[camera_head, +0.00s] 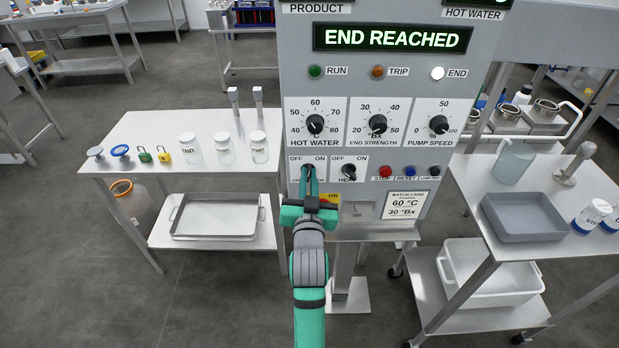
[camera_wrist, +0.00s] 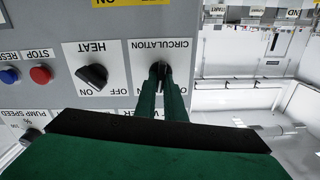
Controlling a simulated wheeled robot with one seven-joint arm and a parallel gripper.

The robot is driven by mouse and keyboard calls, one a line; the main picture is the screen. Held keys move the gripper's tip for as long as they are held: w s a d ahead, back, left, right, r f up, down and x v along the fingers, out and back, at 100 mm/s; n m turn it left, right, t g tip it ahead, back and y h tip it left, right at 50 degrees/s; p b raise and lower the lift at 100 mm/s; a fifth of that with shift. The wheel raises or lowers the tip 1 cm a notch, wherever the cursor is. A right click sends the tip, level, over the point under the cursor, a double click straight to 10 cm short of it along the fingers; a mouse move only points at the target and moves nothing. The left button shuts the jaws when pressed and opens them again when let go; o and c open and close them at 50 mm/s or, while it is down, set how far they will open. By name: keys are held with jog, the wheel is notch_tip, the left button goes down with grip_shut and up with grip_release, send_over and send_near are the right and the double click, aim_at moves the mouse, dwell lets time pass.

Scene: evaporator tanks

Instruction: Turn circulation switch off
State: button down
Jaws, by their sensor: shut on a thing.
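The circulation switch (camera_wrist: 161,69) is a black knob on the grey control panel (camera_head: 292,80), seen upside down in the wrist view under its CIRCULATION label. My gripper (camera_wrist: 160,75) is shut on this knob, a green finger on each side. In the head view, my gripper (camera_head: 308,175) reaches the panel at the left OFF/ON plate and hides most of the switch and its label. The fingers cover much of the knob, so I cannot tell which way it points. The heat switch (camera_head: 349,171) is a similar black knob just to the right; it also shows in the wrist view (camera_wrist: 93,76).
The panel's screen (camera_head: 392,38) reads END REACHED and the END lamp (camera_head: 438,73) is lit white. Three dials sit above the switches. The red stop button (camera_head: 386,171) is right of heat. A table (camera_head: 215,124) with jars stands left; another holds a grey tray (camera_head: 525,216) right.

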jog(key=n, duration=0.5)
jog(key=shift+a+n, duration=0.1)
jog(key=shift+n, duration=0.2)
jog(key=n, duration=0.5)
jog(key=shift+a, duration=0.15)
jog(key=shift+n, duration=0.3)
jog(key=c, duration=1.8)
grip_release()
jog(key=shift+c, duration=0.2)
jog(key=shift+f, duration=0.1)
jog(key=s, duration=1)
jog(key=shift+s, duration=0.4)
